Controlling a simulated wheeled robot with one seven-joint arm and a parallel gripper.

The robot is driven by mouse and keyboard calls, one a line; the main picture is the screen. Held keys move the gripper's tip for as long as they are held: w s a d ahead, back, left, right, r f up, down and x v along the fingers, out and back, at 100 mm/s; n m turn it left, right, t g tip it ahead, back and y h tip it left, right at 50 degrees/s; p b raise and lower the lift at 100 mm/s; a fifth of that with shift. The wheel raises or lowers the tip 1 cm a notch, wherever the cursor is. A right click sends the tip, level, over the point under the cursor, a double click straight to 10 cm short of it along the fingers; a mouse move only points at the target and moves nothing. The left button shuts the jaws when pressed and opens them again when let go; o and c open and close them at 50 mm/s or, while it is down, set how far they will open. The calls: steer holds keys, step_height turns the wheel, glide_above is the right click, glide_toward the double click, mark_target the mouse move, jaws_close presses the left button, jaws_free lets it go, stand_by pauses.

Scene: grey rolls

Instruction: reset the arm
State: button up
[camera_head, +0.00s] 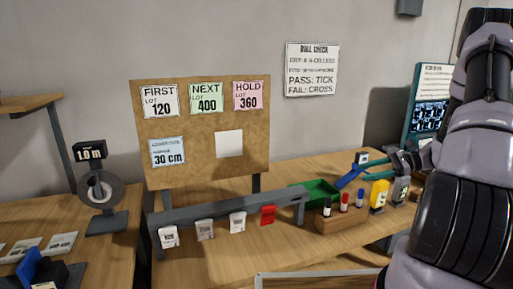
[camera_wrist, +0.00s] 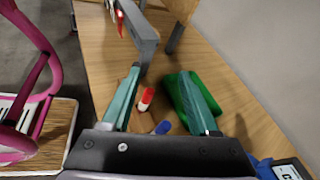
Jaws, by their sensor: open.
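My gripper (camera_head: 368,170) is at the right in the head view, reaching left from my arm above the back of the bench. In the wrist view my gripper (camera_wrist: 160,76) has its two teal fingers apart with nothing held between them. Beyond and below the fingers are a red-capped marker (camera_wrist: 147,97), a blue-capped marker (camera_wrist: 162,128) and a green tray (camera_wrist: 180,92), partly covered by the right finger. The green tray also shows in the head view (camera_head: 318,192). My arm hides the bench's right end.
A wooden block (camera_head: 342,218) holds several markers, with a yellow bottle (camera_head: 379,194) beside it. A grey rail (camera_head: 225,210) carries white tags and a red tag (camera_head: 268,215). A notice board (camera_head: 205,170) stands behind. A pink frame (camera_wrist: 45,75) is at left in the wrist view.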

steer(key=s+a+r+n+g+h, duration=0.1)
steer(key=s+a+r+n+h, duration=0.35)
steer(key=r, duration=0.45)
steer(key=s+a+r+n+g+h, duration=0.1)
steer(key=s+a+r+n+h, duration=0.35)
steer(key=r, duration=0.45)
steer(key=s+a+r+n+t+h, duration=0.1)
steer(key=s+a+r+n+t, duration=0.1)
steer(key=s+r, duration=0.3)
steer(key=s+a+r+n+t+h, duration=0.1)
steer(key=s+a+r+n+t, duration=0.1)
steer(key=s+r, duration=0.4)
steer(key=shift+s+a+n+t, duration=0.3)
steer(key=shift+s+a+t, duration=0.45)
steer(key=shift+s, duration=0.45)
